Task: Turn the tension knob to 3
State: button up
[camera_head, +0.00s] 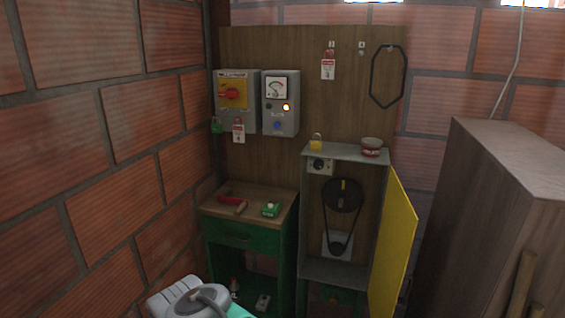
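A small dark round knob (318,164) on a pale square plate sits at the upper left inside the open grey cabinet (335,271); it looks like the tension knob. Its pointer and any numbers are too small to read. Below it a black pulley (342,195) carries a belt that runs down to a lower shaft. The yellow cabinet door (396,245) stands open to the right. A white and grey part of my arm shows at the bottom, left of the middle. My gripper does not show, and nothing of mine touches the knob.
A yellow padlock (316,143) and a small bowl (372,146) stand on the cabinet top. A large wooden box (480,215) stands at the right.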

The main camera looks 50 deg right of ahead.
aim_at(318, 164)
jog(key=z, duration=0.35)
jog(key=i, duration=0.85)
jog(key=z, duration=0.6)
